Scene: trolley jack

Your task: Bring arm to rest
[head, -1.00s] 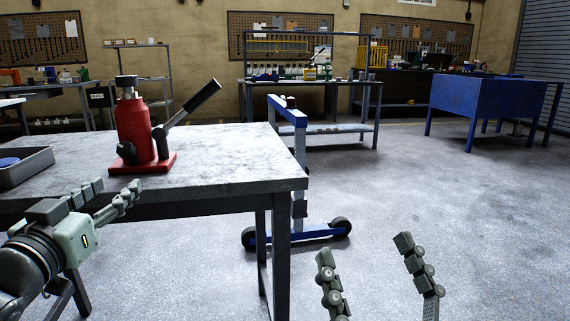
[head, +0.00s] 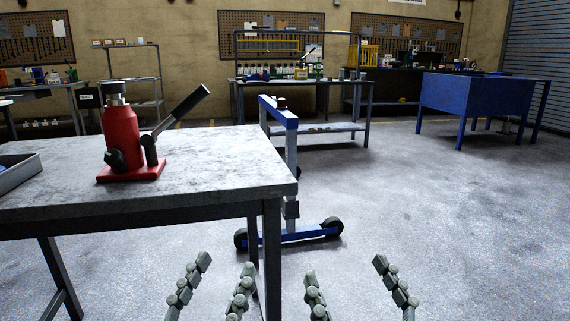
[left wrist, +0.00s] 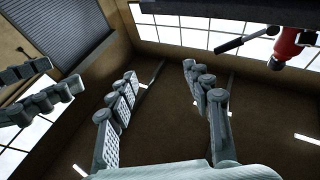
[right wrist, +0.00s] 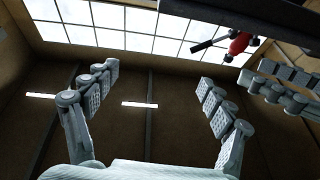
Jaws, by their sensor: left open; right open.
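A red bottle jack (head: 122,140) stands upright on the grey worktable (head: 225,165), its dark handle slanting up to the right. My left gripper (head: 221,268) is open and empty at the bottom of the head view, in front of the table. My right gripper (head: 345,266) is open and empty just to its right. Both point upward with fingers apart. In the left wrist view the left fingers (left wrist: 155,100) are spread, with the jack (left wrist: 290,45) at the top right. In the right wrist view the right fingers (right wrist: 158,95) are spread, with the jack (right wrist: 238,42) near the top.
A grey tray (head: 18,172) sits at the table's left edge. A blue wheeled stand (head: 290,236) is just beyond the table's right end. A blue bench (head: 465,95) stands at the back right. The floor on the right is clear.

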